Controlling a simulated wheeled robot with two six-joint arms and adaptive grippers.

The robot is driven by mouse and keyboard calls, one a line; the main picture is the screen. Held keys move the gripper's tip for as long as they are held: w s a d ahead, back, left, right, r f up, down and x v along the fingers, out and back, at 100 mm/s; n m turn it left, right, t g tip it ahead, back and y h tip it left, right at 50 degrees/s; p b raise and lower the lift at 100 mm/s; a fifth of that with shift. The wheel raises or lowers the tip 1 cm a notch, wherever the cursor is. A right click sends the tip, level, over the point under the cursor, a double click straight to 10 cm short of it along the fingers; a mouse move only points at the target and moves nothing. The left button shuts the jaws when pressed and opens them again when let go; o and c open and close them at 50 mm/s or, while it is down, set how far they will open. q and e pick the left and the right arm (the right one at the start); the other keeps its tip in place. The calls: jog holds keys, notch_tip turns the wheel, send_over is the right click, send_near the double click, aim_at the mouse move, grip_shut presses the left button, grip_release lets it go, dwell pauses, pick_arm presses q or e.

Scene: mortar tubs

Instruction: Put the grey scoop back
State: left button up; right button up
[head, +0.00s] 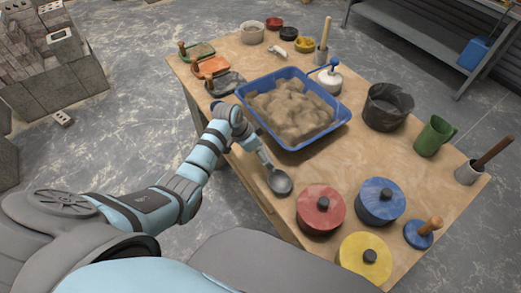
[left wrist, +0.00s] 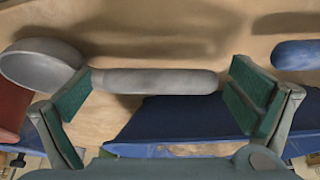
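The grey scoop (head: 279,182) is at the table's near left edge, with its dark bowl toward the front. My left gripper (head: 250,141) is over its handle end. In the left wrist view the scoop's handle (left wrist: 155,82) lies lengthwise between my two widely spread green-padded fingers. The fingers do not close across the handle. My right gripper is not in view.
A blue tray (head: 341,116) of sand-coloured mortar stands just beyond the scoop. A red-lidded tub (head: 309,217) is right of it, with blue (head: 379,212) and yellow (head: 357,270) ones nearby. Trowels (head: 208,68) lie along the left edge. Bare table shows right of the tray.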

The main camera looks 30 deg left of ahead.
pick_arm(q)
jog(key=v, duration=1.2)
jog(key=s+d+f+n+y, duration=0.1)
jog(key=s+f+n, duration=0.1)
jog(key=s+f, duration=0.3)
jog(key=s+d+f+n+y, duration=0.1)
jog(key=s+f, duration=0.3)
jog(key=s, duration=0.4)
jog(key=s+n+y, duration=0.2)
jog(key=s+n, duration=0.1)
jog(key=s, duration=0.9)
notch_tip(320, 180, down, 17)
jog(key=s+a+n+g, duration=0.1)
jog(key=s+a, duration=0.1)
jog(key=s+f+g, duration=0.1)
jog(key=s+f, duration=1.3)
jog(key=shift+s+a, duration=0.15)
jog(key=shift+s, duration=0.1)
